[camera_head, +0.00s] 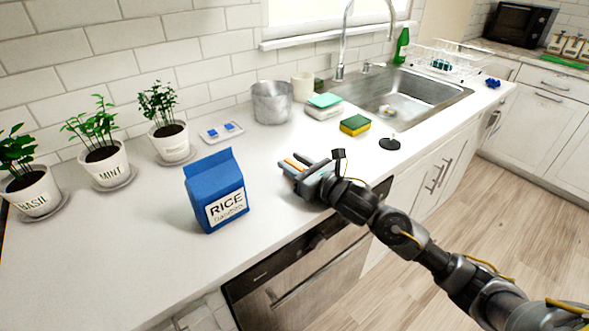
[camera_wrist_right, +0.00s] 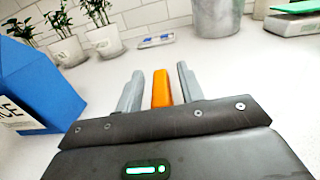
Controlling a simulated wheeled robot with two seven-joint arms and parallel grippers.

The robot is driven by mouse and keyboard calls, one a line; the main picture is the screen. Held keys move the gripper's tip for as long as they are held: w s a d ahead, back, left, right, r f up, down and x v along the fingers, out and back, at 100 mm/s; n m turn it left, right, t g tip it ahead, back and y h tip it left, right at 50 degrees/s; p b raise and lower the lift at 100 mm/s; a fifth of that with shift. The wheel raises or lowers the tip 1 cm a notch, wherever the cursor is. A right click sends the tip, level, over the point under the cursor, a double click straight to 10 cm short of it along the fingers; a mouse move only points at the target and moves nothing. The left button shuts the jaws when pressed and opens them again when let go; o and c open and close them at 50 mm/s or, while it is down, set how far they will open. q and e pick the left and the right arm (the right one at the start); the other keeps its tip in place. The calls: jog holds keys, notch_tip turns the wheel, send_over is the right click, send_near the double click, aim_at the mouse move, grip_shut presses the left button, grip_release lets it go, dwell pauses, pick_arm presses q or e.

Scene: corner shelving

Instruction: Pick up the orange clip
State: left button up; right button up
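The orange clip (camera_wrist_right: 161,88) lies on the white counter between the two fingers of my right gripper (camera_wrist_right: 159,86). A narrow gap shows on each side of the clip, so the gripper is open around it and not shut on it. The clip's near end is hidden by the gripper body. In the head view the clip (camera_head: 295,163) shows as a small orange strip at the fingertips of my right gripper (camera_head: 294,165), low over the counter. My left gripper is in neither view.
A blue rice bag (camera_head: 215,190) stands left of the right gripper. A metal pot (camera_head: 271,103), a yellow-green sponge (camera_head: 355,125) and a sink (camera_head: 415,98) lie beyond it. Potted herbs, including mint (camera_head: 107,168), line the wall. The counter around the clip is clear.

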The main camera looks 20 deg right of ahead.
grip_shut()
